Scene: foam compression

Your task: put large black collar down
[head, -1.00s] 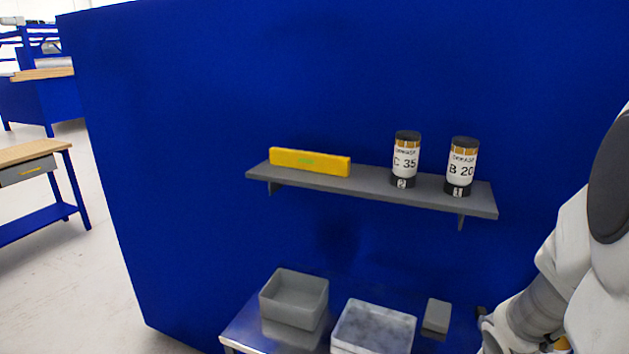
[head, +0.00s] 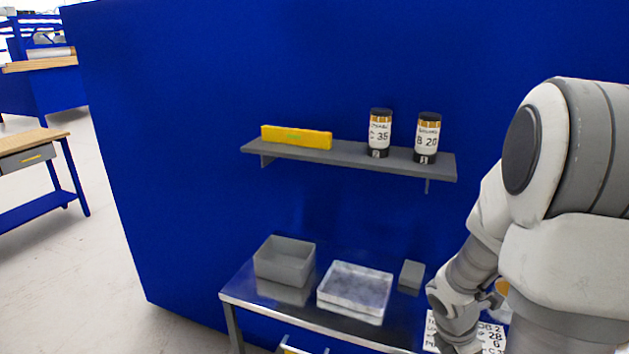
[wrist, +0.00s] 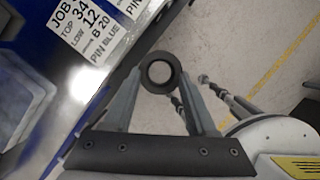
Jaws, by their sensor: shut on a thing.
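The large black collar (wrist: 146,76) is a thick dark ring with an open centre in the wrist view. My gripper (wrist: 160,88) is shut on it, with one finger on each side of the ring. The ring appears beyond the edge of the metal table, with the floor behind it. In the head view my arm reaches down at the right, and the collar and fingers are hidden or too small to tell.
The metal table (head: 252,298) holds a grey bin (head: 285,264), a pale shallow tray (head: 354,310) and a small grey block (head: 412,274). A printed job card (head: 493,338) lies near my arm; it also shows in the wrist view (wrist: 98,28). A shelf (head: 350,155) holds two labelled canisters and a yellow bar.

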